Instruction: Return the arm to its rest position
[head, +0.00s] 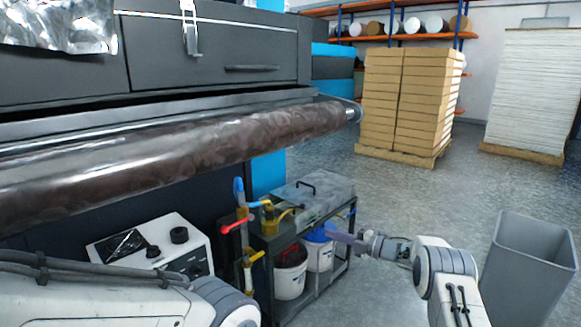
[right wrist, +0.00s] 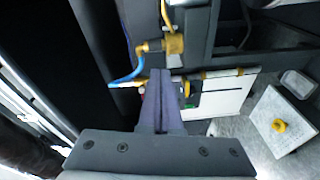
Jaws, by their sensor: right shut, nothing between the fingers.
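My right gripper (head: 343,236) is in the head view at the lower middle right, in front of the small dark cart. Its fingers point left and are shut with nothing between them. The right wrist view shows the same fingers (right wrist: 160,102) closed together, with a brass fitting and blue hose beyond them. My left arm comes in at the lower left of the head view. Its gripper is out of the frame.
A long dark glossy roll (head: 180,150) spans the machine above. The cart (head: 345,235) carries a metal lidded box and white buckets (head: 290,272). A grey bin (head: 525,265) stands at right. Stacked boxes (head: 405,100) stand behind, with open floor between.

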